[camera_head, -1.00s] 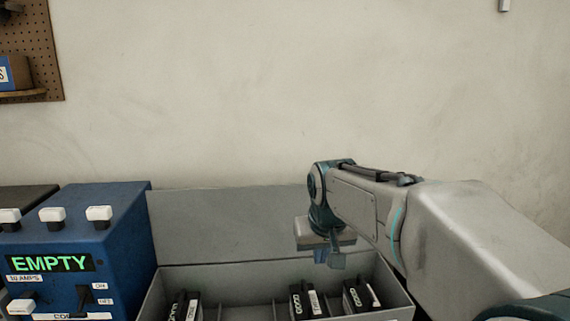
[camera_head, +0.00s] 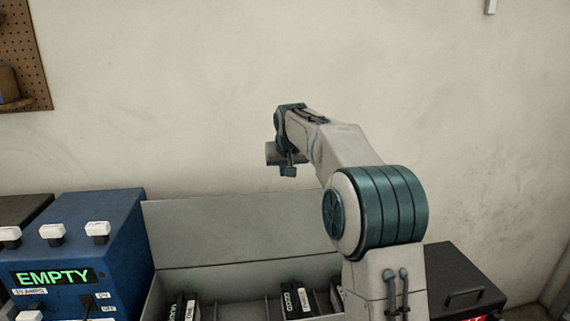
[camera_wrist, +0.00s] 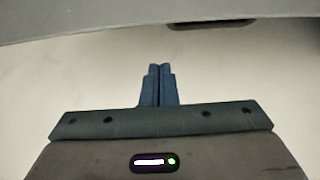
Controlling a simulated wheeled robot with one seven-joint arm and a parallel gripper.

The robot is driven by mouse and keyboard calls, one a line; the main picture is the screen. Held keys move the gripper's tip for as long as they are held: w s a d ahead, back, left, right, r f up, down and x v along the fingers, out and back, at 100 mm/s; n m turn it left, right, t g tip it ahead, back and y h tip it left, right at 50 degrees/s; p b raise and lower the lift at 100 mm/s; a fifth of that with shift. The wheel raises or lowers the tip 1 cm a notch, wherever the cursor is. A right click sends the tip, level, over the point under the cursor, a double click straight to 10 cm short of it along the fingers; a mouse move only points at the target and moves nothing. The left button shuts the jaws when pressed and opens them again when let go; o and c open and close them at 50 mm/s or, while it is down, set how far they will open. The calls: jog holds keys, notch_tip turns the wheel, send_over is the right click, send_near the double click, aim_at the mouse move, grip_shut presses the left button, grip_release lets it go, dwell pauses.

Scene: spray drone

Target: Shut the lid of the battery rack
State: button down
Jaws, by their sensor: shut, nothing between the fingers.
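The battery rack is an open grey box (camera_head: 153,300) in the lower middle of the head view, with black batteries (camera_head: 296,300) standing in its slots. Its flat grey lid (camera_head: 225,230) stands raised along the back edge. My arm hides the lid's right part and the box's right side. My gripper (camera_head: 289,172) is above the lid's top edge in the head view, apart from it in the picture. In the wrist view the two blue fingertips (camera_wrist: 160,68) are together with nothing between them.
A blue charger box (camera_head: 110,245) reading EMPTY stands left of the rack. A dark case with a handle (camera_head: 465,275) is at the right. In the wrist view a grey straight-edged surface (camera_wrist: 90,20) crosses the top; I cannot tell what it is. The plain wall is behind.

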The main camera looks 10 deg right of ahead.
jog(key=f+p, duration=0.1)
jog(key=f, duration=0.2)
jog(key=f+p, duration=0.1)
jog(key=shift+s+f+p, duration=0.25)
jog(key=shift+p, duration=0.05)
jog(key=shift+s, duration=0.15)
jog(key=shift+s+f+b, duration=0.1)
jog(key=shift+f+b, duration=0.05)
jog(key=shift+b, duration=0.25)
